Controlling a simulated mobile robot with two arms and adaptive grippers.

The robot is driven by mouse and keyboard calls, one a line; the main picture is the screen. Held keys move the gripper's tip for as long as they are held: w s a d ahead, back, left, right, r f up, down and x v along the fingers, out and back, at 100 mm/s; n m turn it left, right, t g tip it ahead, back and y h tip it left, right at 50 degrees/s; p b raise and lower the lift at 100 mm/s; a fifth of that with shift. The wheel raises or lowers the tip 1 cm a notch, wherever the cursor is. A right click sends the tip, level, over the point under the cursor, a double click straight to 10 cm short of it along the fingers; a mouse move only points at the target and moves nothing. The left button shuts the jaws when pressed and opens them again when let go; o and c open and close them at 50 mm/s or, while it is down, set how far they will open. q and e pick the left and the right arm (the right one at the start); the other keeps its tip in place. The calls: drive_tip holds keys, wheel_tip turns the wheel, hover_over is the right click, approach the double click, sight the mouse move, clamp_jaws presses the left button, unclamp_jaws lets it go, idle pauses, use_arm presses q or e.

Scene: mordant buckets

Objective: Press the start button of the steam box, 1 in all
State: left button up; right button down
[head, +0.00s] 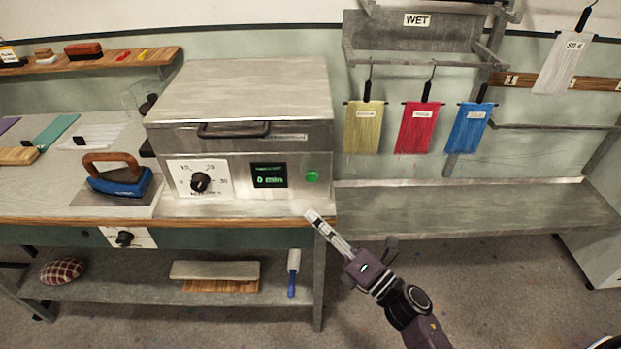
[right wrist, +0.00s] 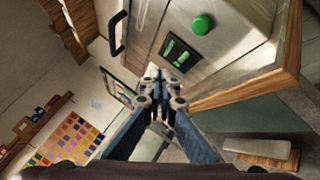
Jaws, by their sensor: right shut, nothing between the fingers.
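The steam box (head: 240,130) is a grey metal box with a lid and handle, standing at the right end of the workbench. Its front has a dial (head: 199,182), a small display (head: 268,175) with green text, and a round green start button (head: 312,177). The button also shows in the right wrist view (right wrist: 202,25), near the top. My right gripper (head: 312,215) is shut and empty, below the button and apart from it in the head view. In the right wrist view its fingertips (right wrist: 155,72) point toward the box front near the display. My left gripper is not in view.
A blue iron (head: 122,182) stands on the bench left of the box. The bench's wooden edge (head: 200,221) runs just below the box front. Coloured cloths, including a red one (head: 416,127), hang at right above a grey shelf (head: 460,208). The floor below is clear.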

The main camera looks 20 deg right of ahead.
sight(312, 177)
drive_tip(key=shift+w+d+b, duration=0.3)
drive_tip(key=shift+w+d, duration=0.1)
drive_tip(key=shift+w, duration=1)
drive_tip(key=shift+w+d+b, duration=0.3)
drive_tip(key=shift+w+d, duration=0.15)
drive_tip(key=shift+w, duration=1)
drive_tip(key=shift+w+d+b, duration=0.3)
drive_tip(key=shift+w+d, duration=0.1)
drive_tip(key=shift+w, duration=1)
drive_tip(key=shift+w, duration=0.1)
drive_tip(key=shift+w+d, duration=0.1)
drive_tip(key=shift+w, duration=0.2)
drive_tip(key=shift+w+d+b, duration=0.15)
drive_tip(key=shift+w+b, duration=0.35)
drive_tip(key=shift+b, duration=0.05)
drive_tip(key=shift+s, duration=0.1)
drive_tip(key=shift+s+a, duration=0.25)
drive_tip(key=shift+s, duration=0.6)
